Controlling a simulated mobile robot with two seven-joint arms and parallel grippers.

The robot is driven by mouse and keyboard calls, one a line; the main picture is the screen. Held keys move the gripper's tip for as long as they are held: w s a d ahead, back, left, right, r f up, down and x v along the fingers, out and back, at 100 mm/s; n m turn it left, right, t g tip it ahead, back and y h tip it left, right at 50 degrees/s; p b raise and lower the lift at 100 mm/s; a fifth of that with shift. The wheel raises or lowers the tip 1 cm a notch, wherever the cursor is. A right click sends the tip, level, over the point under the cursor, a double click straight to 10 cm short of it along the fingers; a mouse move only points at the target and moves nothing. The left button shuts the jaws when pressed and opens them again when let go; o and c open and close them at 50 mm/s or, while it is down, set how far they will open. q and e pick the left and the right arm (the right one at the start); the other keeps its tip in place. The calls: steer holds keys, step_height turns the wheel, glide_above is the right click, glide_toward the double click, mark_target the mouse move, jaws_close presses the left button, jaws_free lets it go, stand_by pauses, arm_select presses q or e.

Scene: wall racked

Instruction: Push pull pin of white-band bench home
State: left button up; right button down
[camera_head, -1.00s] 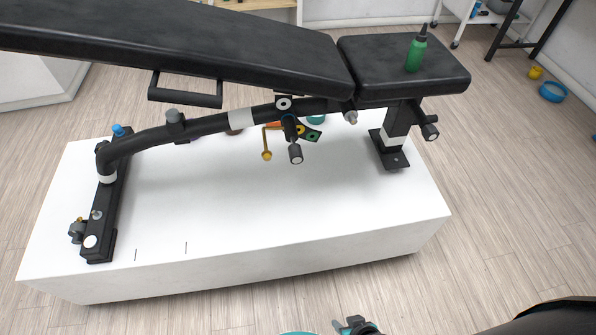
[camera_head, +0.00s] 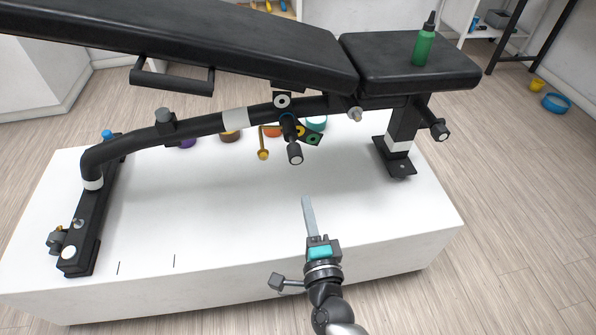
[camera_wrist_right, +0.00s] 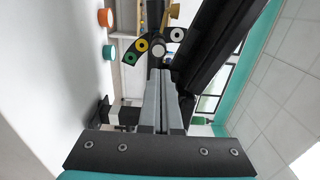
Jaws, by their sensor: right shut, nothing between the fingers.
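The black bench with white bands (camera_head: 236,119) stands on a white platform. Below its hub, a black pin with a pale end face (camera_head: 294,153) sticks out toward me; I cannot tell whether it is pushed fully in. In the right wrist view a pale round end (camera_wrist_right: 158,48) shows just beyond the fingertips. A grey knob (camera_head: 356,114) and a black knob (camera_head: 440,131) sit further right on the frame. My right gripper (camera_head: 306,198) is shut and empty, below and in front of the hub, apart from it. My left gripper is not in view.
A green bottle (camera_head: 423,45) stands on the seat. The white platform (camera_head: 200,210) is clear in front. Coloured tubs stand behind the frame.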

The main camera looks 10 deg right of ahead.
steer(key=b, duration=0.2)
glide_toward(296, 160)
steer(key=w, duration=0.5)
steer(key=shift+w, duration=0.1)
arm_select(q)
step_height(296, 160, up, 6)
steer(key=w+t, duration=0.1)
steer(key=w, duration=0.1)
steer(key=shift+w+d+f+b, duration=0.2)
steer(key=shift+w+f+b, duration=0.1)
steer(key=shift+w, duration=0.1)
arm_select(e)
steer(key=shift+w, duration=0.85)
